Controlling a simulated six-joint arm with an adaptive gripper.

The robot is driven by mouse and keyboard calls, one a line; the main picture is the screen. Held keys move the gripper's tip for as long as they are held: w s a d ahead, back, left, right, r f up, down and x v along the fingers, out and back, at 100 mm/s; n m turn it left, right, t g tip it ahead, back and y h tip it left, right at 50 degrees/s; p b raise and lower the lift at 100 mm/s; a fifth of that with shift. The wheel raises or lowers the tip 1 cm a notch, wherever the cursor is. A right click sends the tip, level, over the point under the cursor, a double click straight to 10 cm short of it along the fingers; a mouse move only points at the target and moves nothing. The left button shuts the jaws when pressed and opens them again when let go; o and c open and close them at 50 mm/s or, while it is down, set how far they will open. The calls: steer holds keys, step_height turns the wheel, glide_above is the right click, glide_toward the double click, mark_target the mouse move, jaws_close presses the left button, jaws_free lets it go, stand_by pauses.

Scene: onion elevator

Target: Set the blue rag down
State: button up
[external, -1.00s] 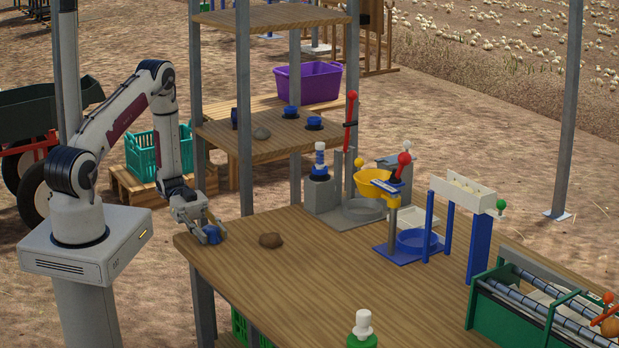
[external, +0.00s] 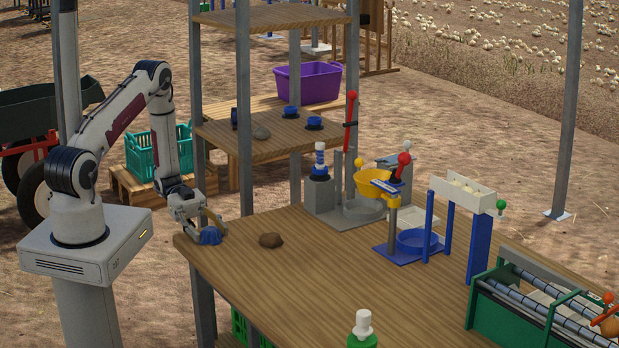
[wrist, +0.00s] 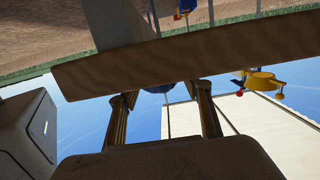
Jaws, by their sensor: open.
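The blue rag (external: 209,238) lies slumped on the near-left corner of the wooden table (external: 330,285). My gripper (external: 208,224) is open right over the rag, its fingers at the rag's sides. In the wrist view the two fingers of my gripper (wrist: 160,97) stand apart, and a small part of the blue rag (wrist: 158,88) shows between them. The rest of the rag is hidden there. I cannot tell whether a fingertip still touches the cloth.
A brown lump (external: 271,240) lies on the table just right of the rag. A white-capped green bottle (external: 363,330) stands at the front edge. The table's middle is clear.

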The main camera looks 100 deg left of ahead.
steer(key=shift+v, duration=3)
steer(key=shift+o, duration=0.5)
steer(key=shift+s+a+r, duration=0.35)
steer(key=shift+a+r, duration=0.45)
steer(key=shift+r, duration=0.05)
steer(key=shift+x, duration=1.3)
steer(key=shift+d, duration=0.1)
